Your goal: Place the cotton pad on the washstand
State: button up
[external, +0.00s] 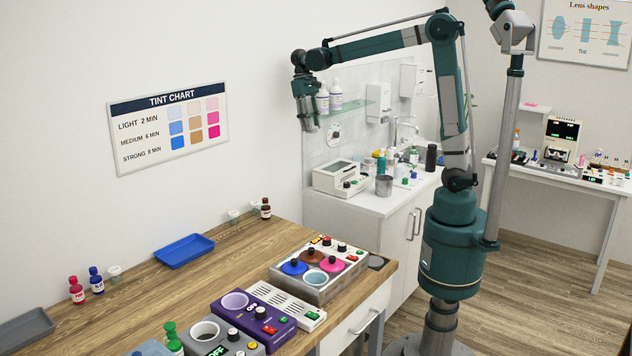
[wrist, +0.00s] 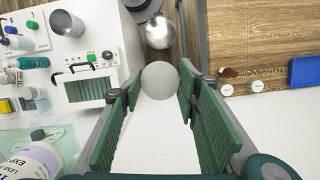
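My gripper (external: 311,127) hangs fingers-down from the raised arm, in front of the wall left of the washstand (external: 376,206). In the wrist view my gripper (wrist: 160,82) has its two green-padded fingers on either side of a pale round disc, the cotton pad (wrist: 160,80). The fingertips meet its edges, so it looks held between them. The pad is too small to make out in the external view. The washstand is a white cabinet with a cluttered top; its surface also shows in the wrist view (wrist: 98,38), well beyond the fingertips.
On the washstand are a white device (external: 341,177), a grey cup (external: 383,185), and several bottles around the tap. A glass shelf (external: 351,109) with bottles is on the tiled wall. A wooden table (external: 110,301) with a blue tray (external: 184,250) and tint baths stands at front left.

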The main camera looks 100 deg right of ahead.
jog(key=s+d+m+t+p, duration=0.1)
jog(key=s+d+m, duration=0.3)
jog(key=s+d, duration=0.45)
jog(key=s+d+m+t, duration=0.1)
jog(key=s+d+m, duration=0.3)
jog(key=s, duration=0.8)
jog(key=s+d+m+t+p, duration=0.1)
jog(key=s+d+m, duration=0.15)
jog(key=s, duration=0.85)
jog(key=s+d+m, duration=0.2)
jog(key=s+m, duration=0.1)
jog(key=s, duration=0.8)
jog(key=s+d+x, duration=0.1)
jog(key=d+x, duration=0.1)
jog(key=x, duration=1.1)
jog(key=s+d+f+x, duration=0.1)
jog(key=d+x, duration=0.2)
jog(key=x, duration=1)
jog(key=shift+s+d+f+t, duration=0.15)
jog(key=shift+s+d+t, duration=0.15)
jog(key=shift+s+d, duration=0.15)
jog(key=shift+f+m, duration=0.1)
jog(key=shift+m, duration=0.15)
jog(key=shift+f, duration=2.8)
jog(key=shift+f, duration=0.1)
jog(key=shift+f, duration=2)
